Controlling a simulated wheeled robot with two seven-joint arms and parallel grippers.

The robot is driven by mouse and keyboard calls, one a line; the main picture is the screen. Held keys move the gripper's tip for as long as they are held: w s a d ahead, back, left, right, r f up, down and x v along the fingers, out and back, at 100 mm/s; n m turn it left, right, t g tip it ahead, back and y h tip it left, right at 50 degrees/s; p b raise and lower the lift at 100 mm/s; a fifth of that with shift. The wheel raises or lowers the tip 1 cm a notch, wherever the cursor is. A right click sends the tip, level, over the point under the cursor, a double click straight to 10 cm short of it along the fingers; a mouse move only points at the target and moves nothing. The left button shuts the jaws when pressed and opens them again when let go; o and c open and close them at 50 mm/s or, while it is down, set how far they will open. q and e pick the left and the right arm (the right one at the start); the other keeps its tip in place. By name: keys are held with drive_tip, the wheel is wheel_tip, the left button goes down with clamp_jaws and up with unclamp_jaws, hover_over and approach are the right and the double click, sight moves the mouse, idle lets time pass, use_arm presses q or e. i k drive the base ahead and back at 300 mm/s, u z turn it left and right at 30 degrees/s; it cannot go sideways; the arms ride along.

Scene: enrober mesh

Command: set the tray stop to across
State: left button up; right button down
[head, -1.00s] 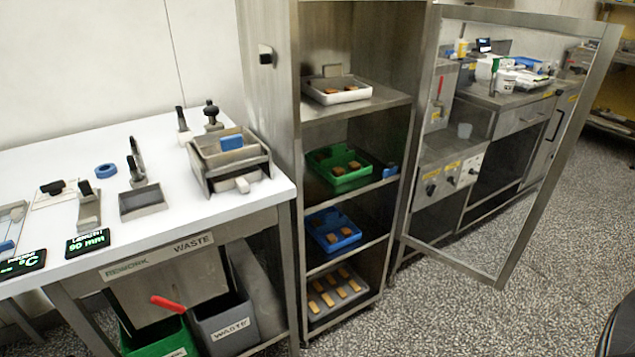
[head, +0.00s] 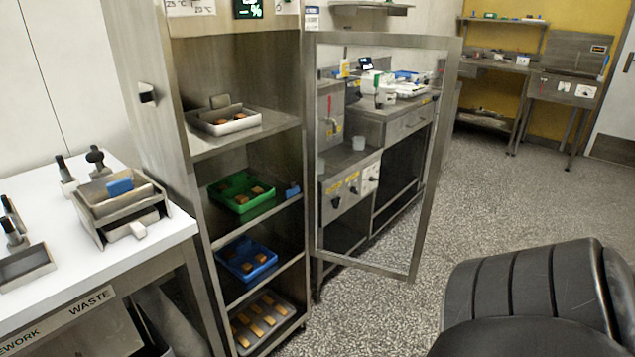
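An open steel cabinet (head: 187,170) holds trays on its shelves. A white tray (head: 224,122) with brown pieces is on the upper shelf, a green tray (head: 240,192) below it, then a blue tray (head: 246,260), and a grey tray (head: 262,322) at the bottom. A small blue piece (head: 292,190) sits at the shelf edge right of the green tray; it may be the tray stop, but its setting is too small to tell. Neither of my grippers is in view.
The cabinet's framed glass door (head: 430,160) stands open to the right. A white worktable (head: 75,240) with a steel holder (head: 115,200) is at the left. Speckled floor (head: 480,200) is clear between.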

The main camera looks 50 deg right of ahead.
sight(294, 189)
drive_tip(key=z, duration=0.8)
drive_tip(key=i, duration=0.75)
drive_tip(key=z, duration=0.65)
drive_tip(key=i, duration=0.5)
drive_tip(key=u, duration=0.05)
